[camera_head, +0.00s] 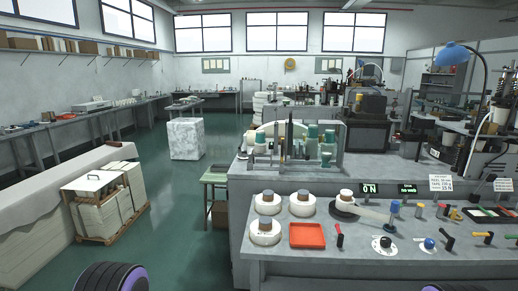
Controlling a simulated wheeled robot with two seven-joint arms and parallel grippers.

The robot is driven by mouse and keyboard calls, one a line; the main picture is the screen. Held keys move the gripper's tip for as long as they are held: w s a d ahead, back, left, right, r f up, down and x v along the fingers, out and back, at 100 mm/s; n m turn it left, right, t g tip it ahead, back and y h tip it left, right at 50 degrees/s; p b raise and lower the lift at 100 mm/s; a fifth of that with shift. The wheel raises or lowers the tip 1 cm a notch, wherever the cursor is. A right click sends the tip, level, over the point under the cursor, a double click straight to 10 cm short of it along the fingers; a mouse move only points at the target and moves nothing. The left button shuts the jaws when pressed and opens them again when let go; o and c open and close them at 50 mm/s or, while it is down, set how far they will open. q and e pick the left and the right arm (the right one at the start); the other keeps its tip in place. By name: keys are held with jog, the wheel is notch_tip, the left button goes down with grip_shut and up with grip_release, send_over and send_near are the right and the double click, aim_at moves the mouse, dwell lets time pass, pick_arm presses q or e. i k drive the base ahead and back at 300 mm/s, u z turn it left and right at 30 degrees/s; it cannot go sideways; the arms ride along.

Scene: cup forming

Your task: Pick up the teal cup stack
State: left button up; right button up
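Teal cup-like pieces stand in upright columns on the grey machine top, right of centre. The tallest teal column (312,141) is beside another teal column (328,146). Neither of my grippers is in view.
The grey front bench holds a red tray (307,235), white rolls (265,231), a small red-handled lever (340,236) and several knobs. A blue desk lamp (452,55) overhangs the right.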

aim_at(260, 144)
jog(key=k, duration=0.1)
jog(key=u, duration=1.15)
jog(key=i, duration=6.25)
jog(key=z, duration=4.55)
